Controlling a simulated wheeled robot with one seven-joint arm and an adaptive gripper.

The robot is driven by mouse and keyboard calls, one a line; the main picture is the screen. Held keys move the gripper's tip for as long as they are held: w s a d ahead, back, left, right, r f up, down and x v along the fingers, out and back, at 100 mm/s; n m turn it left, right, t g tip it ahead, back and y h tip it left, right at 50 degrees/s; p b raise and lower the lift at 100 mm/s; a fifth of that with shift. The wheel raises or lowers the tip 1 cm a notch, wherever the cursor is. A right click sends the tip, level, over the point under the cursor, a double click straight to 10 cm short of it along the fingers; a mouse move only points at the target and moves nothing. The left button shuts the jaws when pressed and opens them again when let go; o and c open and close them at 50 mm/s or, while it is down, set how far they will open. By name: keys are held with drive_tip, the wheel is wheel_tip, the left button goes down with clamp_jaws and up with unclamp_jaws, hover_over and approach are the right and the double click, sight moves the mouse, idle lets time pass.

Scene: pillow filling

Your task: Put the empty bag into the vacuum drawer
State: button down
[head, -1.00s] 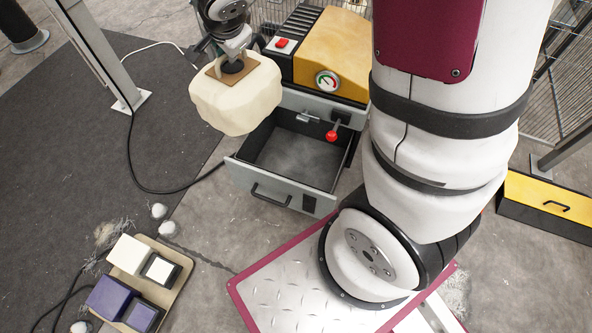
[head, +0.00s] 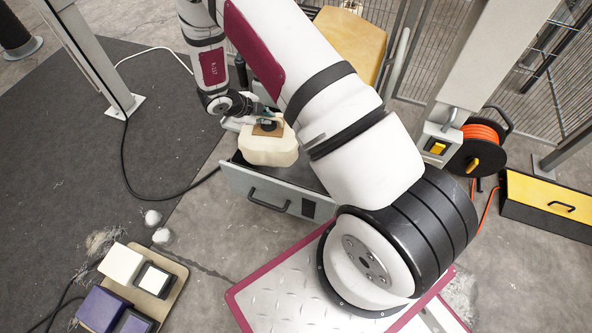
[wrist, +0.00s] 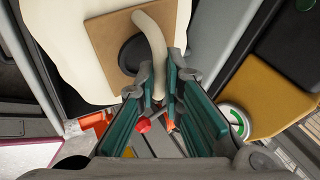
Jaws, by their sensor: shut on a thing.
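The empty bag (head: 270,153) is cream, with a brown square patch and a dark round port on top. My gripper (head: 268,120) is at its top. In the wrist view, my gripper (wrist: 163,88) is shut on a cream strip of the bag (wrist: 70,55) that rises beside the dark port. The vacuum drawer (head: 236,184) is pulled open, its grey front and black handle facing the camera. The bag hangs over the drawer opening; whether it touches the drawer cannot be told. My arm and the bag hide much of the drawer's inside.
The machine's yellow housing (head: 352,42) stands behind the drawer, partly hidden by my arm. The wrist view shows a red knob (wrist: 143,124) and a gauge (wrist: 235,121) close to my fingers. A pedal board (head: 172,284) lies at lower left. An orange cable reel (head: 480,148) is at right.

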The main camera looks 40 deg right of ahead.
sight(261, 150)
drive_tip(key=s+f+m, duration=0.1)
drive_tip(key=f, duration=0.2)
drive_tip(key=s+d+f+m+g, duration=0.1)
drive_tip(key=f, duration=0.2)
drive_tip(key=s+d+f, duration=0.1)
drive_tip(key=f, duration=0.3)
drive_tip(key=shift+d+m+g, duration=0.25)
drive_tip(key=shift+m+g, duration=0.15)
wheel_tip(261, 150, down, 6)
drive_tip(key=shift+s+r+b, duration=0.15)
drive_tip(key=shift+r+b, duration=0.05)
drive_tip(key=shift+b, duration=0.75)
drive_tip(key=shift+f+b, duration=0.75)
drive_tip(key=shift+f, duration=1.65)
drive_tip(key=c, duration=1.7)
unclamp_jaws()
drive_tip(key=p+v, duration=0.3)
drive_tip(key=v, duration=0.9)
